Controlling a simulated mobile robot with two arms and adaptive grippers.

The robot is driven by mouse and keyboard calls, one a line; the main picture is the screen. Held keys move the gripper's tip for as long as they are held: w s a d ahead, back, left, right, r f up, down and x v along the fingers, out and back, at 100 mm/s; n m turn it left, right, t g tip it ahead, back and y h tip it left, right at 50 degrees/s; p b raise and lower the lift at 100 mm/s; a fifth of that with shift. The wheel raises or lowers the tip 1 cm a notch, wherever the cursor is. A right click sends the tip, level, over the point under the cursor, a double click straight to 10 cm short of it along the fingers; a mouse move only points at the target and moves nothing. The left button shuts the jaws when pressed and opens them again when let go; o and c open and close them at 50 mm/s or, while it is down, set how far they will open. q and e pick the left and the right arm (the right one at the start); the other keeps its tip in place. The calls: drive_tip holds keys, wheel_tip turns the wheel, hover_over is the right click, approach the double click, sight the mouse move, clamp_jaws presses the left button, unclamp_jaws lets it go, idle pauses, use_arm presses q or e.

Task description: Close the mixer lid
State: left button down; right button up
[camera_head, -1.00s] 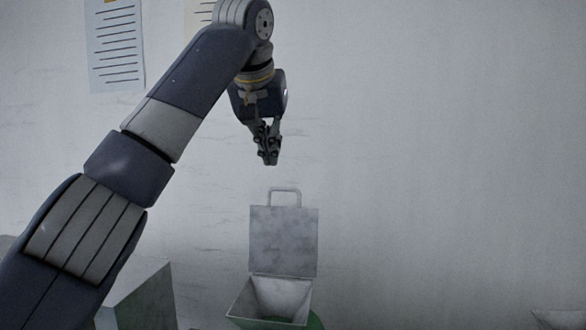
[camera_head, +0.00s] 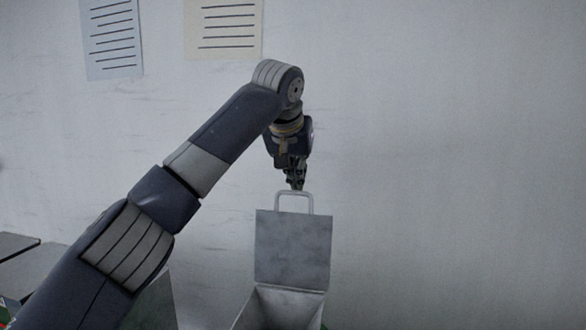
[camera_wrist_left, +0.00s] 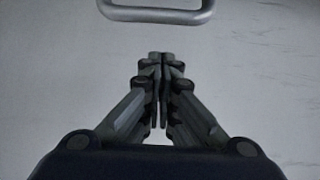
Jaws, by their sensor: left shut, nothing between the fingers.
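The mixer lid (camera_head: 293,248) is a grey square plate standing upright, open, at the back of the mixer's grey hopper (camera_head: 282,309). A loop handle (camera_head: 294,194) rises from the lid's top edge. The hopper's lower part is cut off by the bottom of the head view. My left gripper (camera_head: 297,187) is shut and empty, pointing down at the handle's top, seemingly behind it. In the left wrist view the closed fingertips (camera_wrist_left: 160,57) are apart from the handle (camera_wrist_left: 157,14), which shows at the top edge. My right gripper is not in view.
A pale wall with a blue sheet (camera_head: 112,38) and a cream sheet (camera_head: 224,28) stands behind. A grey box-like surface (camera_head: 152,303) is left of the hopper, partly behind my arm. The space right of the lid is clear.

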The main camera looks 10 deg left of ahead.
use_arm(q)
drive_tip(key=s, duration=0.4)
drive_tip(key=shift+s+r, duration=0.25)
drive_tip(key=shift+s, duration=0.15)
